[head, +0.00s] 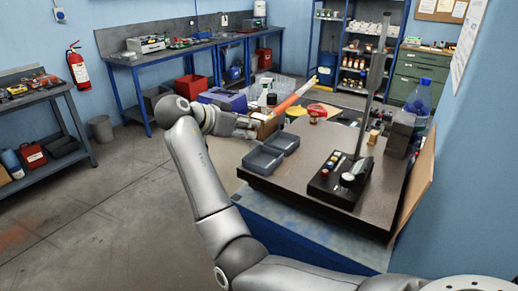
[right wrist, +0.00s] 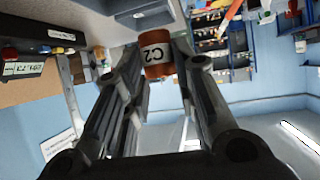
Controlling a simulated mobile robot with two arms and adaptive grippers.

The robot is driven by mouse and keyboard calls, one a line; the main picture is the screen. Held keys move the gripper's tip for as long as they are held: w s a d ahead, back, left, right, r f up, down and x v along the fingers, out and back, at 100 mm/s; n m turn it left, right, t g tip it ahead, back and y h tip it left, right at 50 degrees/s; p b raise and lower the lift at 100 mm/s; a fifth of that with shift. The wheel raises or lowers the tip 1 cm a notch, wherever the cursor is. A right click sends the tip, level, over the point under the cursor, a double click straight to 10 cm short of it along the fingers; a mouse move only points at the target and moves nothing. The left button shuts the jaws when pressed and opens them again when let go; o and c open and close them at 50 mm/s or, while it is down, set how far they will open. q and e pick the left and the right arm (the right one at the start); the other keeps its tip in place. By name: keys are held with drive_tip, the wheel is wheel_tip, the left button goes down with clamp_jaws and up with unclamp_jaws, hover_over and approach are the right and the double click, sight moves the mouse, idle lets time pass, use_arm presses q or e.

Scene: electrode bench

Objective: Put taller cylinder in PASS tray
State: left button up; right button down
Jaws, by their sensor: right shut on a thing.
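My right gripper (head: 250,129) is left of the middle in the head view, beyond the two grey trays. In the right wrist view its fingers (right wrist: 158,65) are shut on a copper-coloured cylinder (right wrist: 156,41) with a white label reading C2. I cannot clearly make out this cylinder in the head view. Two grey open trays, a nearer one (head: 249,167) and a farther one (head: 294,149), sit side by side at the table's left edge. I cannot read which is PASS. My left gripper is not in view.
A black control box (head: 325,190) with buttons and a tall dark post (head: 372,85) stand on the dark table (head: 310,221). An orange and white tube (head: 291,101) slants up behind. A water bottle (head: 419,98) is at the right. Bare tabletop lies right of the trays.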

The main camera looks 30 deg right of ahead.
drive_tip(key=d+f, duration=0.1)
drive_tip(key=s+f+p, duration=0.1)
drive_tip(key=s+d+f, duration=0.1)
drive_tip(key=f, duration=0.1)
drive_tip(key=shift+s+d+f, duration=0.1)
drive_tip(key=shift+s+d, duration=0.15)
drive_tip(key=shift+d, duration=0.05)
wheel_tip(320, 180, down, 3)
drive_tip(key=shift+s+p, duration=0.1)
drive_tip(key=shift+p, duration=0.95)
drive_tip(key=shift+f, duration=0.2)
drive_tip(key=shift+f, duration=0.1)
drive_tip(key=c, duration=1.5)
unclamp_jaws()
drive_tip(key=shift+o, duration=0.2)
